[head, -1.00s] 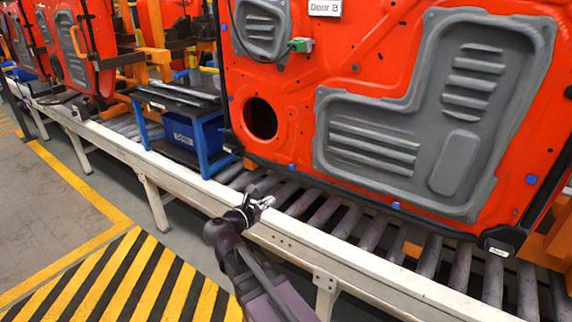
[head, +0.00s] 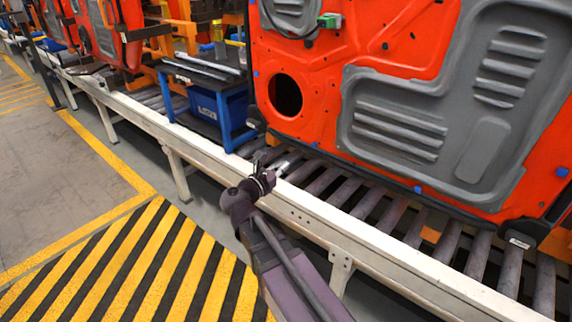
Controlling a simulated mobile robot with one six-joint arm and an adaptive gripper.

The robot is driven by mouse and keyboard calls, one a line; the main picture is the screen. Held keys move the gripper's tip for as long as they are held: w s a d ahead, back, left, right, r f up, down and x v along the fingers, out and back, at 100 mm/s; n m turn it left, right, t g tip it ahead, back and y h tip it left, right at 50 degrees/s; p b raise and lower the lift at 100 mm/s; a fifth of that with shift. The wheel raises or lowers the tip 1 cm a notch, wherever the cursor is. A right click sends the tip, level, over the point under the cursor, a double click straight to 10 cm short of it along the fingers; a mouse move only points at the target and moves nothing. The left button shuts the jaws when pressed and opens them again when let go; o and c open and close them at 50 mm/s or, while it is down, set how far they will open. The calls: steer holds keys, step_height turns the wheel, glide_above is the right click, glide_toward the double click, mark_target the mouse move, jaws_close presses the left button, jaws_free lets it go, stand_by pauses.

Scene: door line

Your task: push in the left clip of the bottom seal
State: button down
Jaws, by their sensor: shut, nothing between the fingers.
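The red door (head: 440,50) with grey inner panels stands upright over the roller conveyor. Small blue clips sit along its lower edge: one toward the left (head: 318,155) and one farther right (head: 418,189). My gripper (head: 290,161) is shut and empty, over the conveyor's near rail. In the picture its tip lies just left of and slightly below the left clip. It appears apart from the door, but the exact gap is unclear.
The pale conveyor rail (head: 335,222) runs between me and the door, with grey rollers (head: 365,200) behind it. A blue stand (head: 235,112) with a blue bin (head: 203,104) is left of the door. Other red doors stand farther left. Striped floor (head: 130,265) lies in front, clear.

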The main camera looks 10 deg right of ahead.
mark_target(312, 144)
steer(key=x, duration=1.3)
steer(key=shift+x, duration=1.15)
steer(key=shift+w+r, duration=0.1)
steer(key=shift+v, duration=0.85)
steer(key=v, duration=1.3)
steer(key=shift+d, duration=0.1)
